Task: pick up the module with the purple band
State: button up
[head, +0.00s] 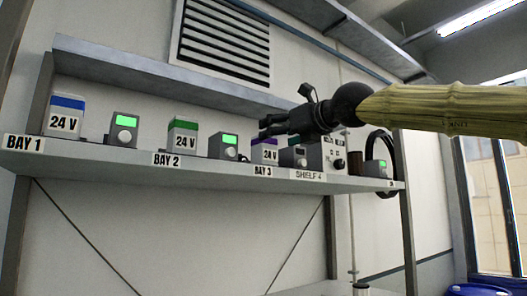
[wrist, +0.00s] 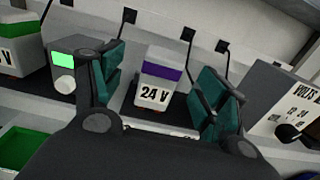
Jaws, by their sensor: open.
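The module with the purple band (head: 265,151) is a small white block marked 24 V, upright on the shelf at BAY 3. It also shows in the wrist view (wrist: 156,82), in the middle, with its 24 V face towards me. My gripper (head: 268,127) is open and empty. In the head view it is just above and right of this module, partly in front of what stands behind. In the wrist view my fingers (wrist: 163,78) appear either side of the module, with gaps; I cannot tell how deep they reach.
A module with a blue band (head: 66,115) and one with a green band (head: 183,135) stand further left on the shelf (head: 100,153). Grey meters with green screens (head: 123,128) stand between them. A grey unit with knobs (wrist: 275,105) is close to my right finger.

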jog(key=x, duration=0.2)
jog(key=shift+w+f, duration=0.1)
jog(key=shift+w, duration=0.3)
jog(key=shift+w+a+p, duration=0.3)
jog(key=shift+p, duration=0.35)
jog(key=p+x, duration=0.2)
jog(key=x, duration=0.2)
jog(key=shift+w+a, duration=0.15)
jog(key=shift+w, duration=0.1)
jog(key=shift+s+d, duration=0.1)
jog(key=shift+d, duration=0.2)
jog(key=c, duration=1.3)
jog(key=shift+o, duration=0.2)
